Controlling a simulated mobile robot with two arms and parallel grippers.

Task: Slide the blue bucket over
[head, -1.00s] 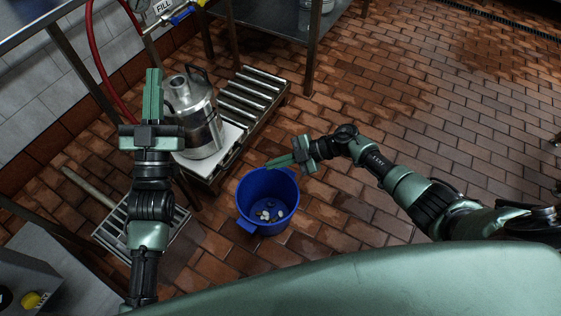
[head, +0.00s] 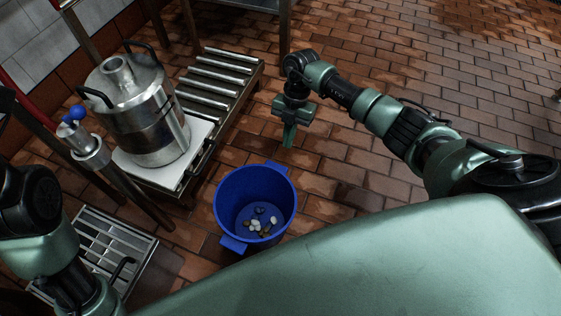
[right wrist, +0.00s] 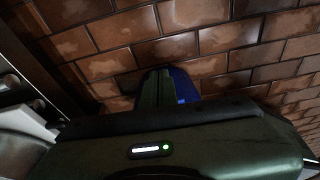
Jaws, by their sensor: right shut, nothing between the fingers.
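The blue bucket (head: 225,200) stands upright on the brick floor in the middle of the head view, with several small stones (head: 260,222) inside. My right gripper (head: 288,138) is shut and empty, pointing down just beyond the bucket's far right rim. Whether it touches the bucket I cannot tell. In the right wrist view a small part of the blue bucket (right wrist: 183,84) shows beside my shut fingers (right wrist: 155,88); the rest is hidden. My left arm shows at the lower left of the head view, but its gripper is out of the picture.
A steel keg (head: 140,110) stands on a white plate at the near end of a roller conveyor (head: 222,78), left of the bucket. A floor grate (head: 108,250) lies at the lower left. Open brick floor (head: 440,70) stretches to the right.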

